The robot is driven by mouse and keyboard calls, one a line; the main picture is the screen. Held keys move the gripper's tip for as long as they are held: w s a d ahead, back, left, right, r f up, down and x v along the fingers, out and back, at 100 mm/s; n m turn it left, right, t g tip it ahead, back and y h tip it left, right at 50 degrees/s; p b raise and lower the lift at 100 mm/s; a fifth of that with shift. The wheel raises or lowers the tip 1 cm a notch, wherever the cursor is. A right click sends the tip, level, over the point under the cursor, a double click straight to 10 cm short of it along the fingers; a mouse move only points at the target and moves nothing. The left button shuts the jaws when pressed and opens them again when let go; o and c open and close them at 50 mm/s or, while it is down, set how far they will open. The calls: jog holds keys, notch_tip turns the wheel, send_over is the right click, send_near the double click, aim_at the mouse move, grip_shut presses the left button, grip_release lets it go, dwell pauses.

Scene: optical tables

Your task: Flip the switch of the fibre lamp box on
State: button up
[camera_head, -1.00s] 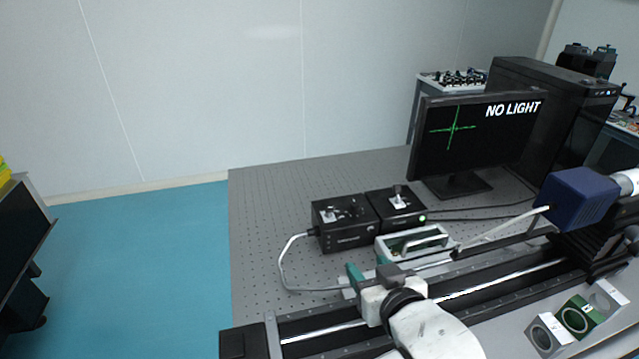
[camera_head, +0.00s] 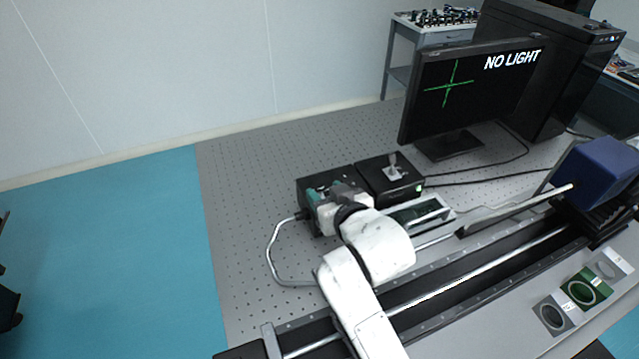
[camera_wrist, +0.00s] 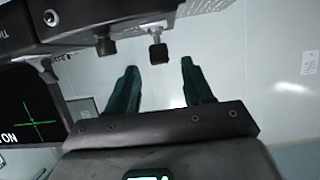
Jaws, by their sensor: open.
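The fibre lamp box appears to be the left black box (camera_head: 312,184), with a grey cable leaving its left side. My gripper (camera_head: 318,194) is over its top and hides most of its controls. One black-tipped stem (camera_wrist: 158,52) lies in line with the gap, just beyond the fingertips. I cannot tell which stem is the switch or its position. The monitor (camera_head: 470,90) reads "NO LIGHT" beside a green cross.
A second black box (camera_head: 405,184) with a toggle lever and green light stands close on the right. A handled tray (camera_head: 420,214) and a long black rail (camera_head: 470,270) lie in front. The perforated table (camera_head: 245,190) is clear at left, apart from the cable loop.

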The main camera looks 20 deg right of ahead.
aim_at(321, 189)
jog(key=shift+x, duration=2)
grip_shut()
jog(key=g+p, duration=0.1)
jog(key=p, duration=0.1)
jog(key=r+p, duration=0.1)
jog(key=p, duration=0.1)
jog(key=shift+w+g, duration=0.3)
jog(key=shift+g, duration=0.1)
jog(key=w+g+p, duration=0.1)
jog(key=g+p, duration=0.1)
jog(key=p, duration=0.1)
jog(key=g, duration=0.1)
jog(key=w+g, duration=0.1)
jog(key=g, duration=0.2)
jog(key=shift+w+f+g, duration=0.2)
jog(key=shift+f+g, duration=0.1)
jog(key=shift+w+f+g, duration=0.2)
jog(key=shift+g, duration=0.7)
jog(key=shift+w+f+g, duration=0.15)
jog(key=shift+w+g, duration=0.1)
jog(key=shift+g, duration=0.65)
